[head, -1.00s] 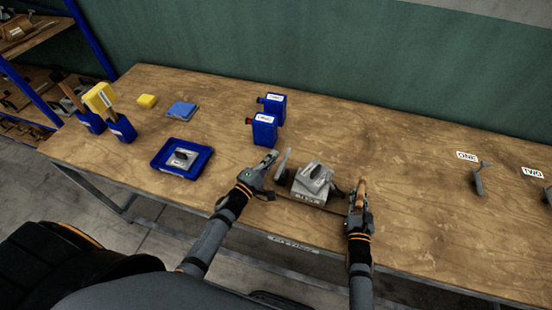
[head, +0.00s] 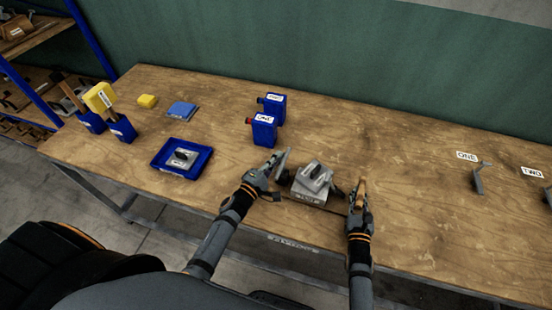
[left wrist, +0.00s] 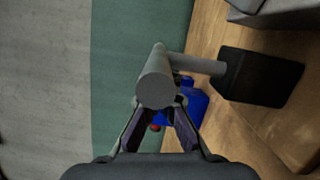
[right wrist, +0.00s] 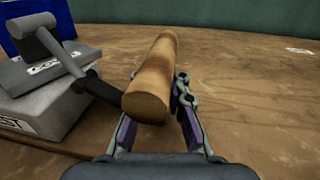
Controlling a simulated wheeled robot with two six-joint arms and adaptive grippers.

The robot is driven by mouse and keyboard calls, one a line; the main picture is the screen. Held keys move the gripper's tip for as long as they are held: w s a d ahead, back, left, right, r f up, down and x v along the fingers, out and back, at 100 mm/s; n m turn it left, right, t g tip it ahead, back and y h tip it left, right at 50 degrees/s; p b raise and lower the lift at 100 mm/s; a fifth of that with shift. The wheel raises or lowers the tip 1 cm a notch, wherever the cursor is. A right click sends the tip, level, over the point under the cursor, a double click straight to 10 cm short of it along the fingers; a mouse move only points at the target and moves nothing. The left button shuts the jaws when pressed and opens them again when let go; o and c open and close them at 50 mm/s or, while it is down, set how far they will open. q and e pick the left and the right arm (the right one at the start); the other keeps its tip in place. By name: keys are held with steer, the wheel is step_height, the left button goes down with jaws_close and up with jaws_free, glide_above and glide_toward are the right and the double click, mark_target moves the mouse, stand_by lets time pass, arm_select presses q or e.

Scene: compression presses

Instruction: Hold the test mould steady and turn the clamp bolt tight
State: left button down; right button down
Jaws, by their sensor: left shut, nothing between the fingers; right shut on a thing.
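The test mould (head: 313,178) is a grey block with a grey plate on top and a label on its front; it also shows in the right wrist view (right wrist: 55,75). My right gripper (head: 361,187) is shut on a wooden handle (right wrist: 155,78) at the mould's right.
Two blue bottles (head: 264,130) stand behind the mould. A blue tray (head: 160,162) with a grey part lies left.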

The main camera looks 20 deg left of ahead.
arm_select(q)
steer(key=shift+w+d+m+g+h, duration=0.15)
steer(key=shift+m+g+h, duration=0.2)
steer(key=shift+h, duration=0.35)
steer(key=shift+w+d+m+g+h, duration=0.15)
steer(key=shift+m+h, duration=0.3)
steer(key=shift+h, duration=0.25)
steer(key=shift+m+g+h, duration=0.3)
steer(key=shift+m+h, duration=0.1)
steer(key=shift+h, duration=0.1)
steer(key=shift+w+d+m+g+h, duration=0.15)
steer(key=shift+d+m+g+h, duration=0.05)
steer(key=shift+m+g+h, duration=0.85)
steer(key=shift+w+d+m+g+h, duration=0.1)
steer(key=shift+d+m+g+h, duration=0.1)
steer(key=shift+m+g+h, duration=0.85)
steer(key=shift+n+t, duration=0.5)
